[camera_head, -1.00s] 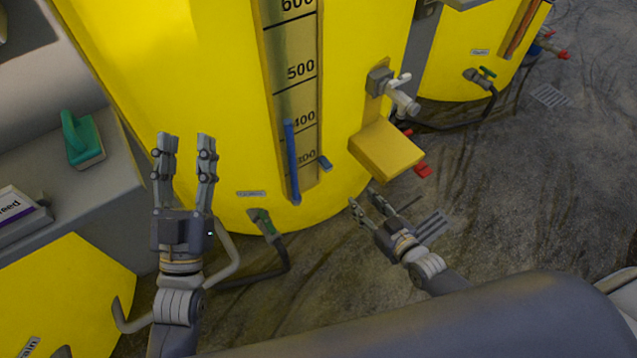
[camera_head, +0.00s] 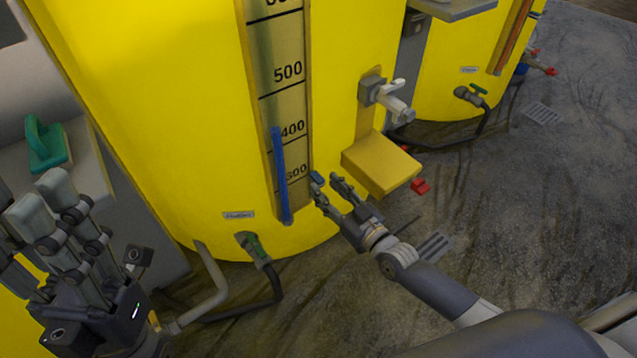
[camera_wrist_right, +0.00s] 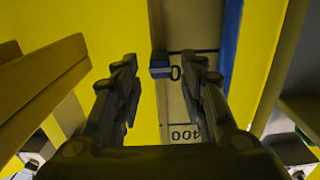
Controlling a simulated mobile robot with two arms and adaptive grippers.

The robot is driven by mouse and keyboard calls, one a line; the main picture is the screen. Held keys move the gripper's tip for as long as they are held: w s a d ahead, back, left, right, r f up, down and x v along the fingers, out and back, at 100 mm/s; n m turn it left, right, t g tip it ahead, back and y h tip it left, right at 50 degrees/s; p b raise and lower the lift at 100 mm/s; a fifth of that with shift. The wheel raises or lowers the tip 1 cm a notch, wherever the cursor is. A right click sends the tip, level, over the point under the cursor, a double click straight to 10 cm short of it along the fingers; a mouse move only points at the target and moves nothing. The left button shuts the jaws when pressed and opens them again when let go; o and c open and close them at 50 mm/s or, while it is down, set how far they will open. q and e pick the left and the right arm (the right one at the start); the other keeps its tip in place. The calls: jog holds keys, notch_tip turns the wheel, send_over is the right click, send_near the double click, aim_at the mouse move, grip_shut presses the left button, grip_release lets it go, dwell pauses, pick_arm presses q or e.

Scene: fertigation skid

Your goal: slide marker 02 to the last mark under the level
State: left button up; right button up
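A small blue marker (camera_head: 317,179) sits at the right edge of the scale board (camera_head: 284,104) on the yellow tank, near the 300 mark. No number is readable on it. The blue level column (camera_head: 280,180) stands left of it, its top slightly above the 400 line. My right gripper (camera_head: 329,183) is open, with its fingertips close to the marker and partly over it. In the right wrist view the marker (camera_wrist_right: 160,66) lies ahead between the open fingers (camera_wrist_right: 162,62), with no contact visible. My left gripper (camera_head: 24,205) is open and empty at the lower left.
A yellow box (camera_head: 381,163) juts out right of the scale, below a grey tap (camera_head: 388,97). A green valve (camera_head: 252,246) with a hose is low on the tank. A green-handled tool (camera_head: 47,145) rests on the left ledge. Open floor lies right.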

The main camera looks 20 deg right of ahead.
aim_at(322, 184)
jog(key=shift+b+x, duration=0.45)
jog(key=shift+x, duration=1.75)
jog(key=shift+c, duration=0.3)
grip_shut()
